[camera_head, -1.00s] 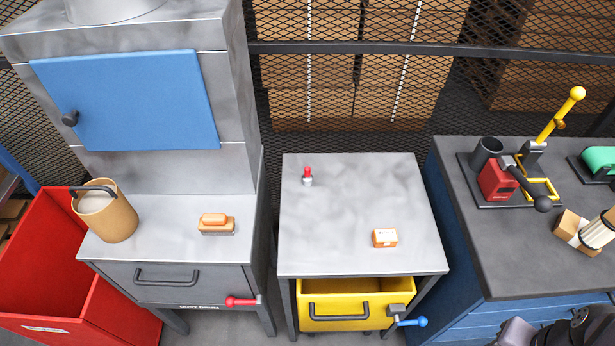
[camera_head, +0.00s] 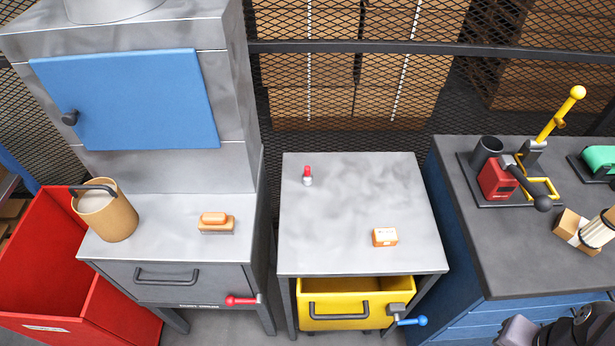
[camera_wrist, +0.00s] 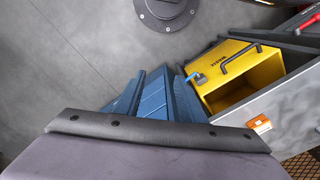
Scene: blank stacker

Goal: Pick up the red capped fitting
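The red capped fitting (camera_head: 307,176) stands upright at the back left of the middle grey table (camera_head: 345,215). It has a red cap over a pale metal body. It is not seen in the wrist view. In the head view only a dark part of my arm shows at the lower right corner, far from the fitting. In the wrist view a broad grey body with a black, screwed front edge fills the bottom and seems to be part of my gripper (camera_wrist: 163,130).
An orange box (camera_head: 384,237) sits on the middle table, above an open yellow drawer (camera_head: 350,300). A brush (camera_head: 216,223) and a tan bucket (camera_head: 105,212) stand on the left cabinet. The right bench (camera_head: 490,245) holds a lever press (camera_head: 500,180). The table around the fitting is clear.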

